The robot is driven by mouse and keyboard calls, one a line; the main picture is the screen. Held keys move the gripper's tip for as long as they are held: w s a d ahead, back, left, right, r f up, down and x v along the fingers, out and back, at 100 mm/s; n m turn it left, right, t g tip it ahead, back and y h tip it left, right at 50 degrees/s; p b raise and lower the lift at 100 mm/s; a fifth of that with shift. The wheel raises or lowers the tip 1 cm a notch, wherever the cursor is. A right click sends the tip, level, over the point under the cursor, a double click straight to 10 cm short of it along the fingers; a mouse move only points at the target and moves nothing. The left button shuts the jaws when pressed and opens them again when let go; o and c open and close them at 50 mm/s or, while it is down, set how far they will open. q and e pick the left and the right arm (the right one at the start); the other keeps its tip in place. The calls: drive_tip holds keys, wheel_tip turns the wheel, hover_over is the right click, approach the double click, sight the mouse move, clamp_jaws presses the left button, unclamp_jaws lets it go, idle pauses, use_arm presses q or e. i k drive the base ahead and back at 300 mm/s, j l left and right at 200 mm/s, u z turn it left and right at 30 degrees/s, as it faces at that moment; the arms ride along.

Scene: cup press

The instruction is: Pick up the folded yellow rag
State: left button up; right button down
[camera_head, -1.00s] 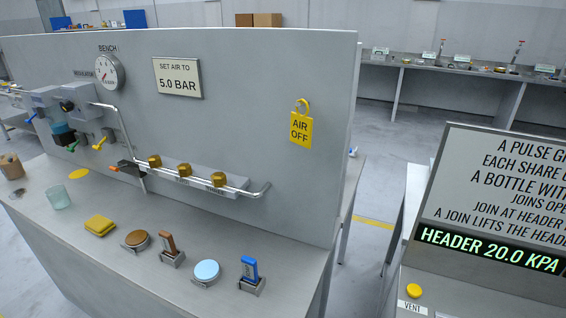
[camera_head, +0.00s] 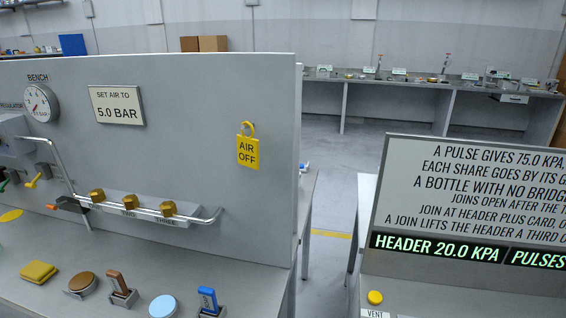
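The folded yellow rag (camera_head: 38,272) lies flat on the grey bench top at the lower left, left of a round brown-topped disc (camera_head: 82,284). Nothing covers it. Neither of my grippers shows in the head view.
Brown-handled (camera_head: 119,283) and blue-handled (camera_head: 208,299) pieces and a light blue disc (camera_head: 163,306) stand right of the rag. The upright panel (camera_head: 200,160) rises behind, with a pipe and brass knobs (camera_head: 168,208). A yellow disc (camera_head: 11,215) lies farther back. A sign console (camera_head: 470,200) stands right.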

sight(38, 272)
drive_tip(key=u, duration=1.8)
